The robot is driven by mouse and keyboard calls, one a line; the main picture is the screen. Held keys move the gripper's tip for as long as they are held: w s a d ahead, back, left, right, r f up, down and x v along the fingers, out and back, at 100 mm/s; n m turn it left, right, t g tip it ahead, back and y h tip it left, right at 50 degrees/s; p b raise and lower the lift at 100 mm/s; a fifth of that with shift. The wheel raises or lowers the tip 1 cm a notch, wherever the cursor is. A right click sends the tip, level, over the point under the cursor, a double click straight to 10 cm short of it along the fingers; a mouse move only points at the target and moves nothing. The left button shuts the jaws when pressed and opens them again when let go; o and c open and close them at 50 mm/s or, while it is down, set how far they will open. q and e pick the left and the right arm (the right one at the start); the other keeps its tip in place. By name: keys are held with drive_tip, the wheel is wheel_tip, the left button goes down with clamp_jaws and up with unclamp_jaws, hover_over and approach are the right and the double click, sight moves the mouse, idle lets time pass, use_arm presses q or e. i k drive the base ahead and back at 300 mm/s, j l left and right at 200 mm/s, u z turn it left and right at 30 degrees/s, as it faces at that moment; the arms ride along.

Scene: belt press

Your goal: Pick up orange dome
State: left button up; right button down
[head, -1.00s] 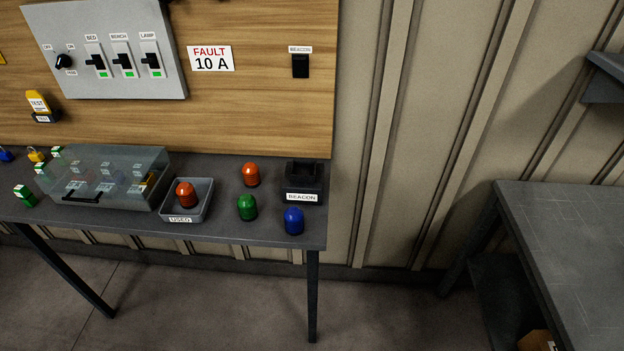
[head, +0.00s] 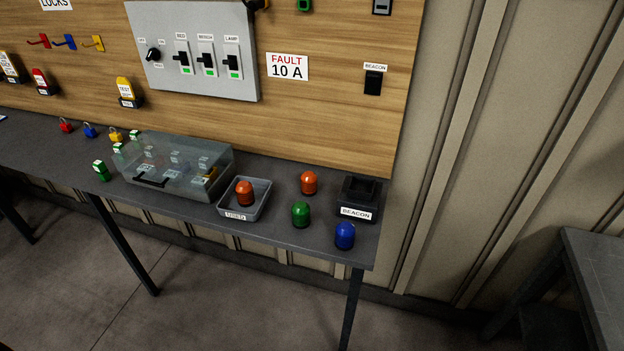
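An orange dome (head: 309,182) stands upright on the dark bench, behind a green dome (head: 300,214) and left of the black BEACON base (head: 359,198). A second orange dome (head: 244,192) sits inside the grey tray labelled USED (head: 264,204). A blue dome (head: 345,235) stands near the front right edge of the bench. The BEACON base appears empty on top. Neither of my grippers shows in the head view.
The dark bench (head: 190,202) runs along the wooden panel. A clear covered box (head: 180,165) sits left of the tray. Several small padlocks and green-and-white pieces lie further left. Another grey table (head: 598,262) stands at right. Open floor (head: 240,300) lies in front.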

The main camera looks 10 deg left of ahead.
sight(309, 178)
drive_tip(key=k+j+z, duration=0.2)
drive_tip(key=j+z, duration=0.2)
drive_tip(key=k+j+z, duration=0.25)
drive_tip(key=j+z, duration=0.15)
drive_tip(key=k+j+z, duration=0.25)
drive_tip(key=z, duration=0.15)
